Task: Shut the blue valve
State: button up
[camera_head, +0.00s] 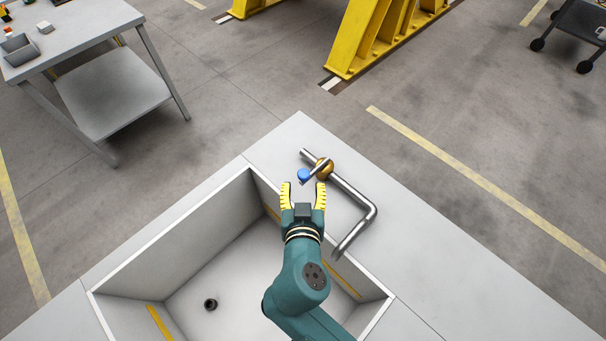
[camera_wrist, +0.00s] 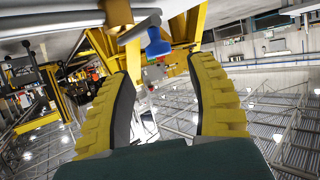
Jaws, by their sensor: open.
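The blue valve handle (camera_head: 303,174) is a small blue knob on a metal lever. The lever joins a brass valve body (camera_head: 324,168) on a bent steel pipe (camera_head: 358,195) above the sink's rim. My gripper (camera_head: 303,187) is open, with its two yellow ridged fingers pointing at the valve. In the head view the blue knob appears just ahead of the fingertips, between their lines. In the wrist view the blue knob (camera_wrist: 157,43) shows upside down, beyond and between the open fingers (camera_wrist: 158,68). I cannot tell whether a finger touches it.
The sink basin (camera_head: 215,205), with a dark drain (camera_head: 210,304), lies below and left of my arm. The grey counter (camera_head: 430,265) to the right is clear. A grey table (camera_head: 85,40) stands upper left. Yellow steel stands (camera_head: 375,35) and a dark cart (camera_head: 580,25) stand farther back.

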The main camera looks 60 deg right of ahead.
jog(key=v, duration=0.5)
jog(key=shift+s+a+r, duration=0.1)
jog(key=shift+s+a, duration=0.05)
jog(key=shift+a, duration=0.05)
jog(key=w+a+r+t+y, duration=0.1)
jog(key=w+a+r+t, duration=0.25)
jog(key=w+r, duration=0.4)
jog(key=w+a+r+t+y, duration=0.25)
jog(key=w+r+t, duration=0.25)
jog(key=r, duration=0.6)
jog(key=a+r+n+t+y, duration=0.8)
jog(key=a+r+n, duration=0.3)
jog(key=r, duration=0.5)
notch_tip(320, 180, up, 38)
jog(key=n+p, duration=0.1)
jog(key=p, duration=3.7)
jog(key=shift+s+a+n+p, duration=0.2)
jog(key=shift+a+n+p, duration=0.1)
jog(key=shift+p, duration=0.1)
